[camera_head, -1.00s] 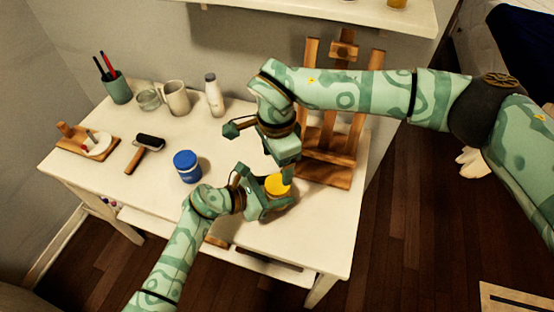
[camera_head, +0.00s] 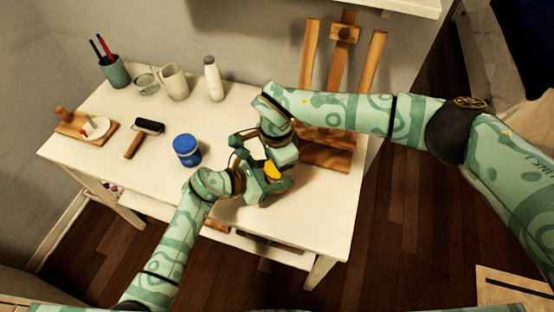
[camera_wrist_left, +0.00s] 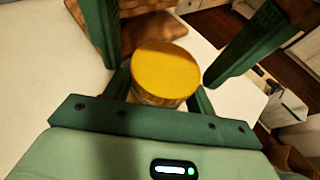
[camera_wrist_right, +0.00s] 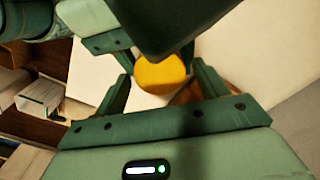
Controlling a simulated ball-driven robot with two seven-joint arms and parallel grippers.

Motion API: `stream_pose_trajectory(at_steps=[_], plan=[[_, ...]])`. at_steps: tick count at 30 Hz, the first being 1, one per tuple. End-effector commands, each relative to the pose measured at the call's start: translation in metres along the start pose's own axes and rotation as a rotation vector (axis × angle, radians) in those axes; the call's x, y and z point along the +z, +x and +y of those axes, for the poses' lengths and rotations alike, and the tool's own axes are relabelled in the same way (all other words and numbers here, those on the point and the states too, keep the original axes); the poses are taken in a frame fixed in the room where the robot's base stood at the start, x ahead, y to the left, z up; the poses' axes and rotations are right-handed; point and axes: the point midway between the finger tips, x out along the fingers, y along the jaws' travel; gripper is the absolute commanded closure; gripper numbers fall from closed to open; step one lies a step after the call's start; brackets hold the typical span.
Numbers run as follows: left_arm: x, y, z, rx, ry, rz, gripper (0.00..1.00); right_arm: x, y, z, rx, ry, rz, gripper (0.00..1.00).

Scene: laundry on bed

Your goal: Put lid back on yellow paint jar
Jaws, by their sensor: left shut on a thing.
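The yellow paint jar (camera_head: 272,171) is at the table's front right, mostly hidden by my grippers. In the left wrist view its round yellow top (camera_wrist_left: 164,72) is seen from above, with a strip of paler jar body below. I cannot tell whether this top is the lid or bare paint; no separate lid shows. My left gripper (camera_head: 262,187) is shut on the jar from the front left. My right gripper (camera_head: 281,165) is above the jar, its fingers apart on either side of the yellow top, which also shows in the right wrist view (camera_wrist_right: 160,73). I cannot tell whether they touch it.
A blue-lidded jar (camera_head: 187,150) stands left of my left gripper. A wooden easel (camera_head: 343,75) stands close behind my right gripper.

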Motion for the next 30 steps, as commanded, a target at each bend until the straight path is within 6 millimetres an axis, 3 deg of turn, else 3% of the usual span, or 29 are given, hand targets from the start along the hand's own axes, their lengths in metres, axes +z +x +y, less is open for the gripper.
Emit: stream_pose_trajectory(at_steps=[1, 4, 8, 9, 10, 11, 20, 30], plan=[[0.001, 0.0, 0.0, 0.0, 0.0, -0.001, 1.0, 0.0, 0.0, 0.0, 0.0, 0.0, 0.0, 0.41], [0.001, 0.0, 0.0, 0.0, 0.0, -0.001, 1.0, 0.0, 0.0, 0.0, 0.0, 0.0, 0.0, 0.69], [0.001, 0.0, 0.0, 0.0, 0.0, -0.001, 1.0, 0.0, 0.0, 0.0, 0.0, 0.0, 0.0, 0.73], [0.001, 0.0, 0.0, 0.0, 0.0, -0.001, 1.0, 0.0, 0.0, 0.0, -0.001, 0.0, 0.0, 0.35], [0.001, 0.0, 0.0, 0.0, 0.0, -0.001, 1.0, 0.0, -0.001, 0.0, -0.001, 0.0, 0.0, 0.26], [0.001, 0.0, 0.0, 0.0, 0.0, -0.001, 1.0, 0.0, -0.001, 0.0, -0.001, 0.0, 0.0, 0.24], [0.001, 0.0, 0.0, 0.0, 0.0, -0.001, 1.0, 0.0, -0.004, -0.001, -0.001, 0.0, 0.001, 0.24], [0.001, 0.0, 0.0, 0.0, 0.0, -0.001, 1.0, 0.0, -0.043, 0.0, -0.001, -0.001, 0.001, 0.24]])
